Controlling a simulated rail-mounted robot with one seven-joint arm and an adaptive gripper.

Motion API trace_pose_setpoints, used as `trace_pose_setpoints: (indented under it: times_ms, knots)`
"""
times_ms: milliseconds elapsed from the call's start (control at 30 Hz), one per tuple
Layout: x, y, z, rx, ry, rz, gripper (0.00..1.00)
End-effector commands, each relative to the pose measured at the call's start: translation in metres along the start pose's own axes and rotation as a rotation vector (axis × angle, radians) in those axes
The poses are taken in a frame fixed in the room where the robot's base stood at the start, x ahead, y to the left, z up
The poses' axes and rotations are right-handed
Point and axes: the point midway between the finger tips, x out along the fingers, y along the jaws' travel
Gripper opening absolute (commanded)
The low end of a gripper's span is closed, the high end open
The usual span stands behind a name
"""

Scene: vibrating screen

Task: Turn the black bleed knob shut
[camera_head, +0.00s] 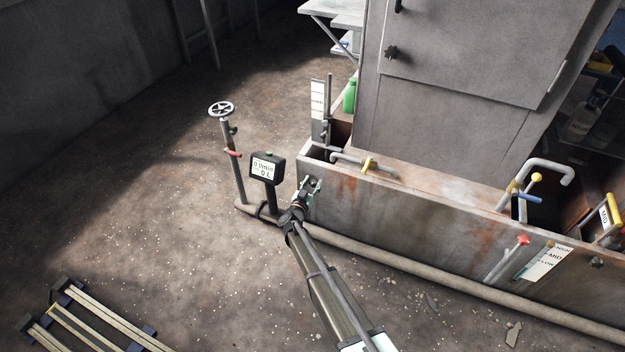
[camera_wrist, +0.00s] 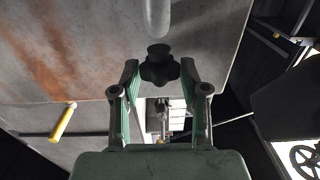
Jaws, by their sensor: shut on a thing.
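In the head view my gripper (camera_head: 311,187) is at the tank's near left corner, and the knob is hidden there behind the fingers.
A meter box (camera_head: 265,168) on a post and a handwheel stand (camera_head: 221,109) are close left of my gripper. A pipe (camera_head: 440,270) runs along the tank's foot. The floor at left is mostly clear.

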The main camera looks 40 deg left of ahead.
Motion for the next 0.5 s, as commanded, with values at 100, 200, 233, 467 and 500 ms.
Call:
trace_pose_setpoints:
  times_ms: [100, 200, 233, 467, 500]
  knots:
    - [0.0021, -0.0021, -0.0016, -0.001, 0.000, 0.024, 0.09]
    - [0.0018, -0.0020, -0.0011, -0.001, 0.001, 0.038, 0.09]
    - [0.0018, -0.0019, -0.0010, -0.001, 0.001, 0.041, 0.09]
    - [0.0016, -0.0017, -0.0003, -0.001, 0.001, 0.048, 0.09]
    - [0.0016, -0.0016, -0.0003, -0.001, 0.001, 0.048, 0.09]
